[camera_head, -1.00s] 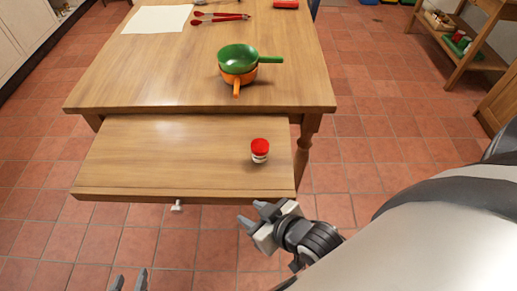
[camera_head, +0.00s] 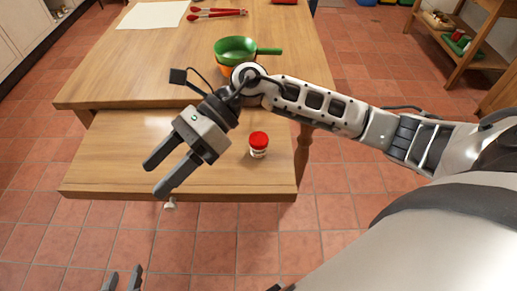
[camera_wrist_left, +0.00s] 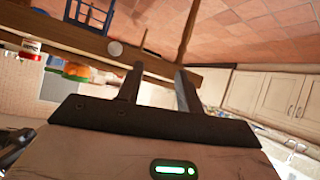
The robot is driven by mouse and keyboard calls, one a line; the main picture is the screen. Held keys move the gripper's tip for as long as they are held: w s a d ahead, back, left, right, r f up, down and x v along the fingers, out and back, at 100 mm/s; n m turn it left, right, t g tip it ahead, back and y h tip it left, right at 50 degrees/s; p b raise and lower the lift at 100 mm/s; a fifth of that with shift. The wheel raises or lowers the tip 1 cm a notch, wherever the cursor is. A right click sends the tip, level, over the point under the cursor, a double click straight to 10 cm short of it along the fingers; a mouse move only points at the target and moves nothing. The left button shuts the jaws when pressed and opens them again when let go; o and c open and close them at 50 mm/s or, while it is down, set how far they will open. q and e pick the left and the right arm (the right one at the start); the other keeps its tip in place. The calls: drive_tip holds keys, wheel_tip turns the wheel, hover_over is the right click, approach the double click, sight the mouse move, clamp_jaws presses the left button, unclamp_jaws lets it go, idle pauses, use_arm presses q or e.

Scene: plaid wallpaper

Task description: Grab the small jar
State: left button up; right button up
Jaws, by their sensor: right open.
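The small jar (camera_head: 258,145) has a red lid and a whitish body. It stands upright on the lower wooden board (camera_head: 110,178) at the near side of the table, close to the board's right end. My right gripper (camera_head: 156,178) is above the board, left of the jar, open and empty, its fingers pointing toward the lower left. My left gripper (camera_head: 123,280) shows only its fingertips at the bottom edge, apart and empty. In the left wrist view its open fingers (camera_wrist_left: 157,76) show, and a red and white thing that looks like the jar (camera_wrist_left: 30,49) is at the far left.
A green pan (camera_head: 236,48) rests on an orange one (camera_head: 226,72) on the table (camera_head: 130,75), partly hidden behind my right arm. Red tongs (camera_head: 218,13) and a white sheet (camera_head: 153,14) lie farther back. The board's left part is clear.

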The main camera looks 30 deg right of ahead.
drive_tip(key=w+d+f+n+t+h+b, duration=0.1)
drive_tip(key=w+d+f+n+h, duration=0.1)
drive_tip(key=d+h, duration=0.3)
drive_tip(key=w+d+f+n+h, duration=0.2)
drive_tip(key=w+d+h, duration=0.1)
drive_tip(key=d, duration=0.3)
wheel_tip(320, 180, up, 2)
drive_tip(key=n+t+h, duration=0.1)
drive_tip(key=t+h, duration=0.1)
drive_tip(key=h, duration=0.4)
hover_over(258, 138)
drive_tip(key=d, duration=0.1)
wheel_tip(258, 138, down, 9)
drive_tip(key=shift+s+r, duration=0.1)
drive_tip(key=shift+a+f, duration=0.25)
drive_tip(key=shift+f, duration=1.3)
drive_tip(key=shift+a+f, duration=0.2)
drive_tip(key=shift+f, duration=1.35)
drive_tip(key=c, duration=1.2)
